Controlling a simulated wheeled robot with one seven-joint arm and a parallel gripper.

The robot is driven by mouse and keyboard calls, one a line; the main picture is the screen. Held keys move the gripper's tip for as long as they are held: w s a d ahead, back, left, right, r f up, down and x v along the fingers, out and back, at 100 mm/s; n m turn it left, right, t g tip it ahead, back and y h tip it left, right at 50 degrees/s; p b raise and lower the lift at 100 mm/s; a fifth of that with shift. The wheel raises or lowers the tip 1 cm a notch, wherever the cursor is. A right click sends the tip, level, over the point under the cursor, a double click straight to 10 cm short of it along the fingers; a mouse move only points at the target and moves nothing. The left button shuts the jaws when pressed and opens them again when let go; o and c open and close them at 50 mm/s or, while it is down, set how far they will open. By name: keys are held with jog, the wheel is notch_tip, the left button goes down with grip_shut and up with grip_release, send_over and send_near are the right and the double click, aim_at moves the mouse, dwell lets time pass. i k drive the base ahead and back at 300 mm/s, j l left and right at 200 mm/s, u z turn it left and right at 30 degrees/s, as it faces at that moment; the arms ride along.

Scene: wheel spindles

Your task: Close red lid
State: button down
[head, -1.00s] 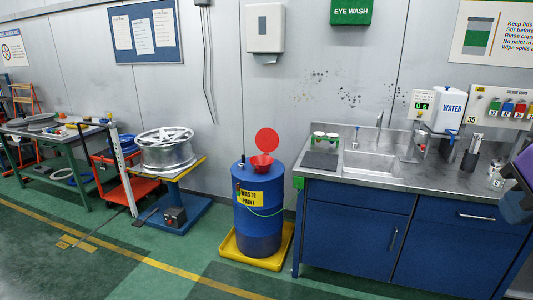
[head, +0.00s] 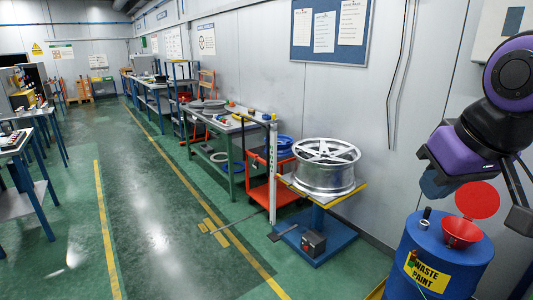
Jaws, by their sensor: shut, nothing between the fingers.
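The red lid (head: 478,200) is a round disc that stands open and upright behind a red funnel (head: 461,233). The funnel sits on top of the blue waste paint drum (head: 440,262), at the lower right of the head view. My purple and black arm hangs in front of the wall above the drum. My gripper (head: 520,217) is at the right edge, partly cut off, to the right of the lid in the picture. Its dark fingers are shut with nothing held. I see no clear contact with the lid; the depth between them is hard to judge.
A small dark cylinder (head: 425,216) stands on the drum top, left of the funnel. A blue lift cart with a metal wheel rim (head: 325,170) is left of the drum. The green floor (head: 170,220) is open in the left half.

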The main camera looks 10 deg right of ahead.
aim_at(479, 199)
jog(key=i+u, duration=0.45)
jog(key=i, duration=1.4)
jog(key=i+z, duration=0.5)
jog(key=i+j+z, duration=0.2)
jog(key=i+z, duration=0.3)
jog(key=i+l+z, duration=0.1)
jog(key=z, duration=0.35)
jog(key=i+z, duration=0.55)
jog(key=z, duration=0.3)
jog(key=i+j+z, duration=0.15)
jog(key=z, duration=0.25)
